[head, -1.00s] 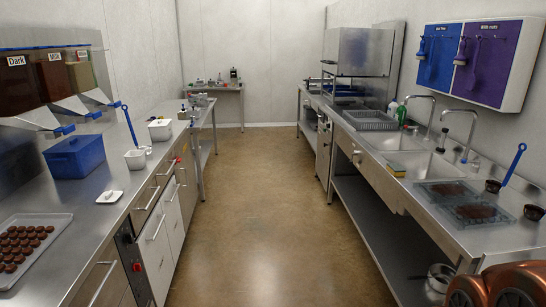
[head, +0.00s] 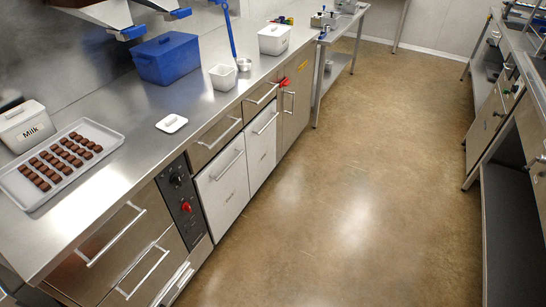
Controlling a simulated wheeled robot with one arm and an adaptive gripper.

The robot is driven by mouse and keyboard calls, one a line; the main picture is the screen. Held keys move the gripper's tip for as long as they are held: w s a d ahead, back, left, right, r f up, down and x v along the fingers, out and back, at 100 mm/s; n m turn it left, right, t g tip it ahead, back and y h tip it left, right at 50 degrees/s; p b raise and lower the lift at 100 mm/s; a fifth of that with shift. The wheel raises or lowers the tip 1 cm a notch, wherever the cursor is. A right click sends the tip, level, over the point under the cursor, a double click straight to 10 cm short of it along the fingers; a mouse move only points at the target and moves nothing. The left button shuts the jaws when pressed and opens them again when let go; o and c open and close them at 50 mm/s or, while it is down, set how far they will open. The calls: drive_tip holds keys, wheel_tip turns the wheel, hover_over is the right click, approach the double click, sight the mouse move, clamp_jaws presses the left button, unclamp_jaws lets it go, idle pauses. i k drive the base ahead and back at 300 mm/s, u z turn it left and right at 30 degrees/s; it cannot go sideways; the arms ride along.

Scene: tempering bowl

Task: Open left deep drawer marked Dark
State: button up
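Two deep white-fronted drawers stand side by side under the left counter, each below a shallow steel drawer. The left white drawer (head: 222,195) has a horizontal bar handle (head: 230,166) near its top and looks shut. The right white drawer (head: 261,148) also looks shut, with a bar handle (head: 265,123). I can read no marking on either front, so I cannot tell which one is marked Dark. My gripper is not in view.
A control panel (head: 182,205) with a red knob is left of the white drawers. Steel drawers (head: 110,238) stand nearer. On the counter (head: 190,95) are a chocolate tray (head: 28,200), a Milk tub (head: 27,124) and a blue box (head: 166,60). The floor (head: 350,180) is clear.

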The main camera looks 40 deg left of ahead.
sight(221, 187)
drive_tip(key=i, duration=2.15)
drive_tip(key=u, duration=2.9)
